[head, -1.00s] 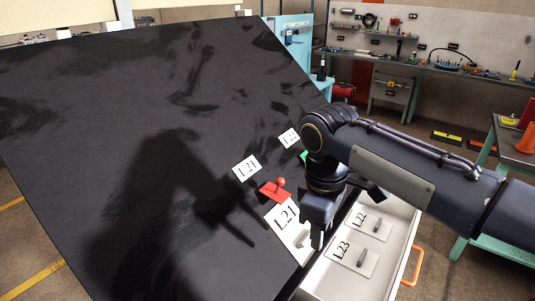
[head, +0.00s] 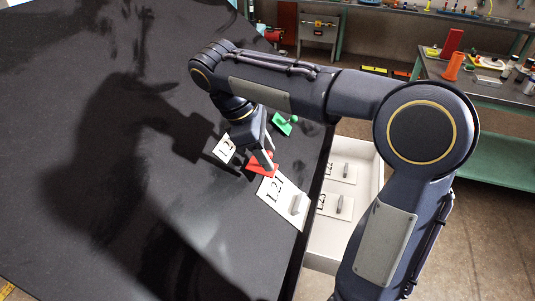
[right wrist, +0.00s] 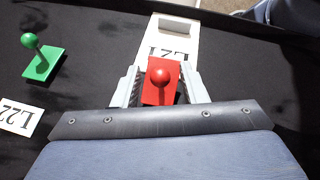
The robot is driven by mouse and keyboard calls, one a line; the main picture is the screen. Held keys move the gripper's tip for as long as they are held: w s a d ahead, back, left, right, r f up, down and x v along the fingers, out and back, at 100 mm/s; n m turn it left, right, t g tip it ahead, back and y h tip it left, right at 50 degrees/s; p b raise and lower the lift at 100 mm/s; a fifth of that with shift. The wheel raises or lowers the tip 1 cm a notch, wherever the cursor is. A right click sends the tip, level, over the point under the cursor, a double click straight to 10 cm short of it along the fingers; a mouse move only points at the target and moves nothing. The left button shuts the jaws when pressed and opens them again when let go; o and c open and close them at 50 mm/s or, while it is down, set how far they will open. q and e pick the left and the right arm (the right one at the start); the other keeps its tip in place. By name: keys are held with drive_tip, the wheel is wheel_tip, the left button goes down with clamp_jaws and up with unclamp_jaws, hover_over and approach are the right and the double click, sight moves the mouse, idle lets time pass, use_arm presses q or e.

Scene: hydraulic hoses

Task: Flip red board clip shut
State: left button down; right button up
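The red board clip (head: 262,170), a flat red plate with a red ball knob, lies on the black board (head: 120,215) near its right edge. It touches or sits right beside the end of a white L21 plate (head: 284,204). My right gripper (head: 256,166) is down at the clip. In the right wrist view its two grey fingers (right wrist: 161,84) stand on either side of the red clip (right wrist: 161,76), apart, with the ball knob between them. I cannot tell whether either finger touches the clip. My left gripper is not in view.
A green clip (head: 281,125) with a ball knob lies farther back on the board. A white label card (head: 225,149) lies left of the gripper. A white tray (head: 334,238) with L22 and L23 plates stands beyond the board's right edge. The left part of the board is clear.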

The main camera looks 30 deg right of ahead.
drive_tip(key=shift+s+d+f, duration=0.15)
drive_tip(key=shift+d+f, duration=0.15)
drive_tip(key=shift+f, duration=0.3)
clamp_jaws()
drive_tip(key=shift+s+d+f+t+y+b, duration=0.15)
drive_tip(key=shift+f+t+y+b, duration=0.4)
drive_tip(key=shift+b, duration=0.35)
drive_tip(key=shift+s+d+f+t+y+b, duration=0.15)
drive_tip(key=shift+f+t+y+b, duration=0.3)
drive_tip(key=shift+t+b, duration=0.35)
drive_tip(key=t+y+b, duration=0.1)
drive_tip(key=b, duration=0.1)
drive_tip(key=shift+s+f+b, duration=0.1)
drive_tip(key=shift+f+b, duration=0.2)
drive_tip(key=shift+f, duration=0.1)
drive_tip(key=shift+f+t+y+b, duration=0.2)
drive_tip(key=shift+t+y+b, duration=0.55)
drive_tip(key=shift+b, duration=0.15)
unclamp_jaws()
